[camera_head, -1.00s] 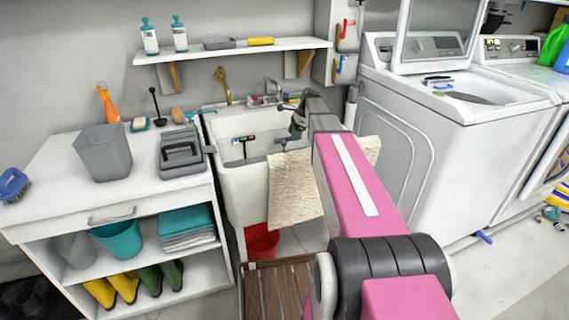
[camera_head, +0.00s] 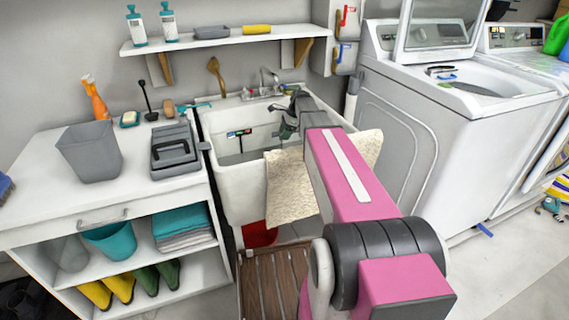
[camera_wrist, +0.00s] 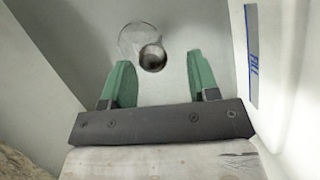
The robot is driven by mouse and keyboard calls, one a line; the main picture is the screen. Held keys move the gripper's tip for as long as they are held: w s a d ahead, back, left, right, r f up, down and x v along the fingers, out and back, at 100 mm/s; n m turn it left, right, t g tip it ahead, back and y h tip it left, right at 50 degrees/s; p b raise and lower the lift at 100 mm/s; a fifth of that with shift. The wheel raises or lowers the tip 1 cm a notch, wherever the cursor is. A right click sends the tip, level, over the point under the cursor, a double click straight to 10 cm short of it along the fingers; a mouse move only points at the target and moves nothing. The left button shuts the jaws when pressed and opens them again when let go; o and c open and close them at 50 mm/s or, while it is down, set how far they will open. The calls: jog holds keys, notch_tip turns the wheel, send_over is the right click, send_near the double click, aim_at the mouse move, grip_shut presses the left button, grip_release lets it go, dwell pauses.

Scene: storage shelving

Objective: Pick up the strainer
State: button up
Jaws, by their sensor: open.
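In the wrist view a small round metallic piece with a dark centre, which looks like the strainer (camera_wrist: 152,58), lies on the pale sink floor, overlapping a thin round outline beside it. My gripper (camera_wrist: 158,75) has its two green fingers apart, with this piece between and beyond the fingertips; I cannot tell the exact height gap. In the head view my gripper (camera_head: 287,128) hangs over the right part of the white sink (camera_head: 235,185). The strainer is not visible there.
The sink walls stand close around my gripper. A beige cloth (camera_head: 290,190) hangs over the sink's front. The faucet (camera_head: 268,85) is at the back. A washing machine (camera_head: 420,140) is at the right; a white counter (camera_head: 120,190) at the left.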

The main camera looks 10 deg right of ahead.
jog(key=x, duration=0.4)
jog(key=shift+s+f, duration=0.3)
jog(key=shift+f, duration=0.05)
grip_shut()
jog(key=shift+r, duration=0.1)
